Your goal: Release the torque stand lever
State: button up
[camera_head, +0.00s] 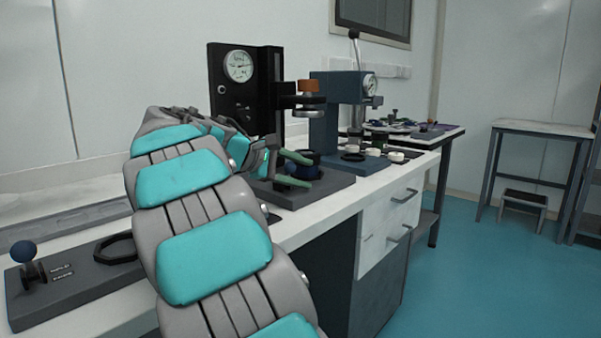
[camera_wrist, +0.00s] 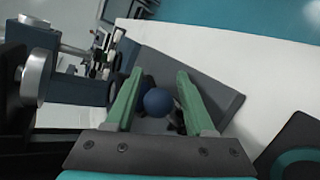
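A black stand with a round white dial (camera_head: 240,68) rises from a grey base plate (camera_head: 335,184) on the white bench; it appears to be the torque stand. My gripper (camera_head: 303,170) is low over this plate, with its two green fingers apart. In the wrist view, a dark blue ball knob (camera_wrist: 158,102) lies between the open fingers (camera_wrist: 158,88), with a visible gap on each side. The knob's shaft and the lever's angle are mostly hidden. In the head view, my arm and fingers largely cover the knob.
A blue-grey press (camera_head: 336,100) with a dial stands just behind. Another grey plate (camera_head: 80,285) at the front left carries a second blue ball lever (camera_head: 22,251) and a dark ring. Drawers (camera_head: 390,225) face the open blue floor. Side tables stand farther back.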

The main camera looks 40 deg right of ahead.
aim_at(285, 167)
jog(key=shift+o, duration=0.5)
jog(key=v, duration=0.8)
jog(key=shift+d, duration=0.1)
